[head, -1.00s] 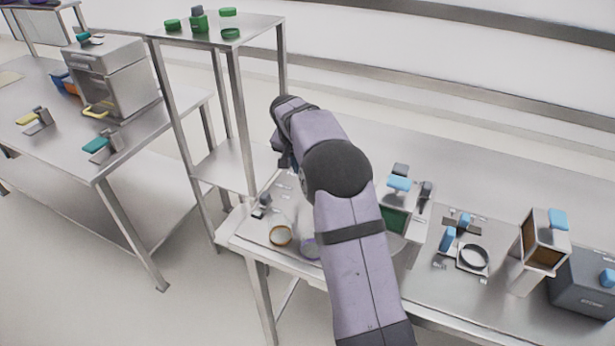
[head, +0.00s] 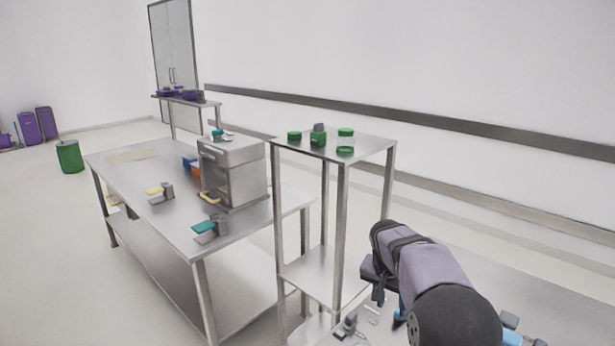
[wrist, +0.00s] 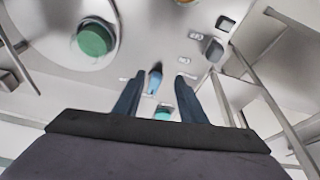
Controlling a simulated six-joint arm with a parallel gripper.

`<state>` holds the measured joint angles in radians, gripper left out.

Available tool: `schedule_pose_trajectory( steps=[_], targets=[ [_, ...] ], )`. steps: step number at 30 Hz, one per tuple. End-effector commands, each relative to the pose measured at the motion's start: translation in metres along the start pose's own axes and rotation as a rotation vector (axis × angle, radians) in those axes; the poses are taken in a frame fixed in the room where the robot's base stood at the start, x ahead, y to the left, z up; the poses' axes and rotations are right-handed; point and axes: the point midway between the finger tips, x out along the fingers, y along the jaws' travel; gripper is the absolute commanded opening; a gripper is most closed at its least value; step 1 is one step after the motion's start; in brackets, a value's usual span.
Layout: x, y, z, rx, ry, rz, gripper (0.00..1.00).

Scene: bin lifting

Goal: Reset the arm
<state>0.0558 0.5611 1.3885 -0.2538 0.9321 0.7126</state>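My arm (head: 435,272) reaches over the right-hand metal table at the lower right of the head view. Its end is mostly hidden behind the arm there. In the wrist view my gripper (wrist: 160,78) shows two dark fingers standing apart, and I see nothing clamped between them. A small blue part (wrist: 155,80) and a teal-green part (wrist: 163,113) show in the gap and appear to lie beyond the fingers. A green round piece (wrist: 95,40) sits within a pale round shape at the upper left of the wrist view.
A tall metal shelf (head: 345,150) with green jars (head: 318,138) on top stands left of my arm. A metal table (head: 135,195) farther left bears a steel box-shaped appliance (head: 235,175). A green bin (head: 69,156) stands on the floor far left. Floor between is open.

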Motion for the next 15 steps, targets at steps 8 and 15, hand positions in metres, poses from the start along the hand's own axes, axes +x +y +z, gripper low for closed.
schedule_pose_trajectory(
  steps=[8, 15],
  targets=[
    [-0.043, 0.015, 0.107, -0.285, -0.093, -0.075, 0.38],
    [-0.052, 0.055, 0.195, -0.466, -0.18, -0.11, 0.38]
  ],
)
